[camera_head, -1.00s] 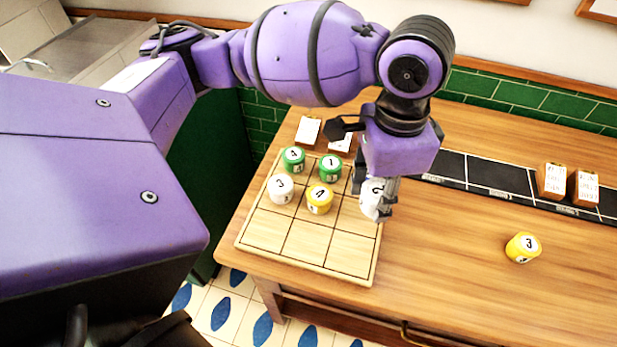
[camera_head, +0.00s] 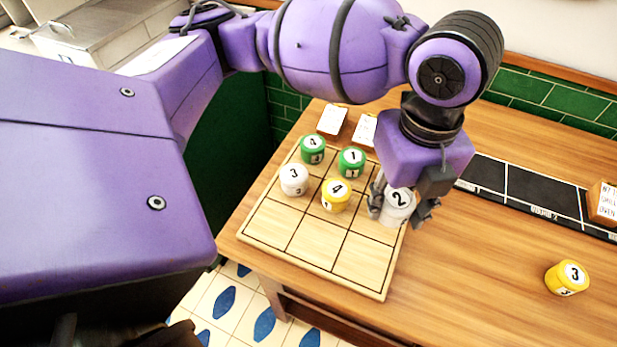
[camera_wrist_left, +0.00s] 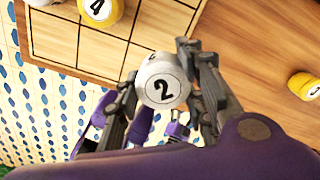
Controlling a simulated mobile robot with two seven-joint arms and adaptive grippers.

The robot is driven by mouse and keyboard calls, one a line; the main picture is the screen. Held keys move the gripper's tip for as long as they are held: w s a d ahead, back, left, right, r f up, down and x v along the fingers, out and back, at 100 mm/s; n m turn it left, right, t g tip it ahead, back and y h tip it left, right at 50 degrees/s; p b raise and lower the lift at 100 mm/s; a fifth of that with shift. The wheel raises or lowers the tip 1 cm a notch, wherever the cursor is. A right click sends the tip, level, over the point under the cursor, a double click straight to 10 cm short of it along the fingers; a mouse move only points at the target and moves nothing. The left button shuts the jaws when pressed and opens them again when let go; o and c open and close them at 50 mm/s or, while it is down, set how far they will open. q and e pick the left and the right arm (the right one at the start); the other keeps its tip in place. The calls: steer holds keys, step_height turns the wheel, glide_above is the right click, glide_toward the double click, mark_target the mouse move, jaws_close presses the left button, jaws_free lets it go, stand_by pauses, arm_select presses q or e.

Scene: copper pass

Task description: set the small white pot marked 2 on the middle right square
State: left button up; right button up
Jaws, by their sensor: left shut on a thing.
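The small white pot marked 2 (camera_head: 398,205) is between the fingers of my left gripper (camera_head: 402,210), which is shut on it. It also shows in the left wrist view (camera_wrist_left: 162,82), its 2 facing the camera. In the head view the pot appears at the right edge of the wooden grid board (camera_head: 360,263), by the middle right square; I cannot tell whether it touches the board. The gripper hides part of that square and the back right one. My right gripper is not in view.
On the board, a green pot 4 (camera_head: 312,150) and green pot 1 (camera_head: 351,161) stand in the back row. A white pot 3 (camera_head: 294,180) and yellow pot 4 (camera_head: 335,195) stand in the middle row. The front row is bare. A yellow pot 3 (camera_head: 567,278) stands at right.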

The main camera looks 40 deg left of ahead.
arm_select(q)
steer(key=f, duration=0.1)
steer(key=w+a+f, duration=0.1)
steer(key=f, duration=0.1)
steer(key=w+a+f, duration=0.1)
steer(key=shift+w+f+b, duration=0.15)
steer(key=shift+b, duration=0.15)
steer(key=f, duration=0.3)
steer(key=w+f, duration=0.1)
steer(key=shift+a+f+b, duration=0.2)
steer(key=shift+a+b, duration=0.15)
steer(key=shift+r, duration=0.1)
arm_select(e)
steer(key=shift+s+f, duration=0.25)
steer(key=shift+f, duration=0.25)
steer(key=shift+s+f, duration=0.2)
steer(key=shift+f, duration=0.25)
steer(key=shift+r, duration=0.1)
arm_select(q)
steer(key=o, duration=1.2)
steer(key=shift+o, duration=0.3)
